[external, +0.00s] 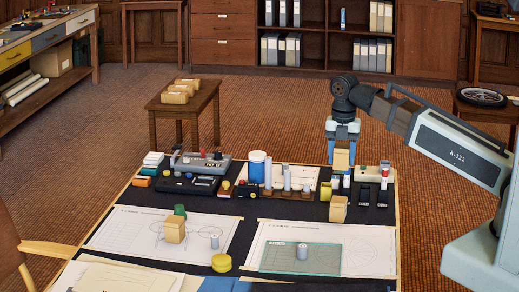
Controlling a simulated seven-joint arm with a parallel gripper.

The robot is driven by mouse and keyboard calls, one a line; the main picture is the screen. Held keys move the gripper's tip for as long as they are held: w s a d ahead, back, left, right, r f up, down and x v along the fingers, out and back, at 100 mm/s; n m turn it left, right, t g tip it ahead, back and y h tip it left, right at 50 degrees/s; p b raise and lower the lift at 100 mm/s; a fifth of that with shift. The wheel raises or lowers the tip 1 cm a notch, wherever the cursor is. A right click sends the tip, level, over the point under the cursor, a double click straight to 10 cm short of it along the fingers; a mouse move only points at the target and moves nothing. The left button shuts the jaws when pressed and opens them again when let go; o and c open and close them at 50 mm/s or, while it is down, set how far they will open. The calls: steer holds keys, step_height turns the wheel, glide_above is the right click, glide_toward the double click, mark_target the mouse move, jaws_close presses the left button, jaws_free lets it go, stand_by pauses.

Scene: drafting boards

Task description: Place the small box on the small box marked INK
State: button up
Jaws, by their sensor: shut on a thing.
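My gripper (341,150) points down at the back right of the dark table and is shut on a small tan box (342,160). Whether the box's underside touches anything is unclear. A second small tan box (338,209) stands on the table below and nearer the camera, apart from the held one. A third tan box (174,230) stands on the left drawing sheet. I cannot read the word INK on any box in this view.
Near the held box are a yellow cylinder (325,191), a red-topped dark device (384,175) and upright grey cylinders (287,176). A blue and white jar (257,165) stands farther left. More tan boxes (176,96) lie on a stool behind.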

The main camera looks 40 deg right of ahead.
mark_target(339, 199)
steer(key=shift+f+n, duration=0.3)
steer(key=shift+f, duration=4.7)
steer(key=shift+f, duration=0.15)
steer(key=o, duration=1.1)
steer(key=shift+c, duration=0.2)
step_height(339, 199, up, 12)
steer(key=shift+r, duration=0.15)
